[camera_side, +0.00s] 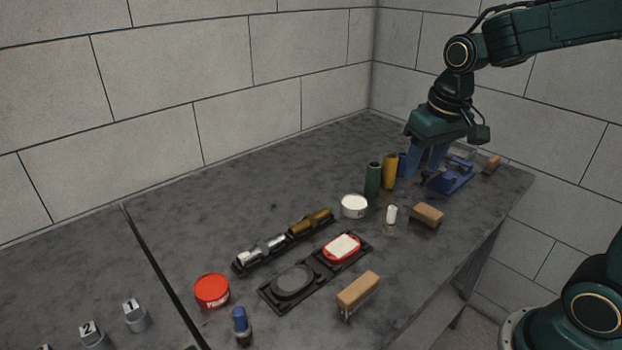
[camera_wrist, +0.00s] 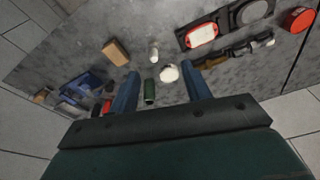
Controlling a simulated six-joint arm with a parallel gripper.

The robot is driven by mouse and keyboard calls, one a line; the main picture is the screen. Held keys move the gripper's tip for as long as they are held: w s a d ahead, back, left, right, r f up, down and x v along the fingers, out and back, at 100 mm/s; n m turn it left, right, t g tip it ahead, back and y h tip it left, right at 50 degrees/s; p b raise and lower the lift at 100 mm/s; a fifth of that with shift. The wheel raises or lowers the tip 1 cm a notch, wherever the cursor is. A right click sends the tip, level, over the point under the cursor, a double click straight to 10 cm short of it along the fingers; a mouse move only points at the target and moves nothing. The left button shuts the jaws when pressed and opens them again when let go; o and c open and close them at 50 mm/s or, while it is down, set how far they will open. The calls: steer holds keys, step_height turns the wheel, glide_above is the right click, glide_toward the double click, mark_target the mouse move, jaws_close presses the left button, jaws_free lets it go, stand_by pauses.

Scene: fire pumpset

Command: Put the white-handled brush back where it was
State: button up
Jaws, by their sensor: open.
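The white-handled brush (camera_side: 391,215) stands on the dark worktop in the side view, between the white tub and a tan block. In the wrist view the brush (camera_wrist: 154,52) shows beyond the green cylinder, apart from my fingers. The spot where the brush stood before cannot be told.
A green cylinder (camera_side: 373,180) and a yellow cylinder (camera_side: 390,171) stand near a blue fixture (camera_side: 451,177). A white tub (camera_side: 354,206), tan blocks (camera_side: 427,215), a black tray (camera_side: 318,274), a red tin (camera_side: 212,291) and a blue-handled brush (camera_side: 240,324) are around. The worktop's back left is clear.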

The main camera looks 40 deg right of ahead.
steer(key=s+a+r+n+t, duration=0.1)
steer(key=s+a, duration=0.1)
steer(key=s, duration=0.5)
steer(key=s+a+r+n+t, duration=0.1)
steer(key=s+a+r+t, duration=0.1)
steer(key=s, duration=0.5)
steer(key=shift+s+r+n, duration=0.2)
steer(key=shift+r+n, duration=0.1)
steer(key=shift+n, duration=0.1)
steer(key=shift+a, duration=0.1)
stand_by(0.5)
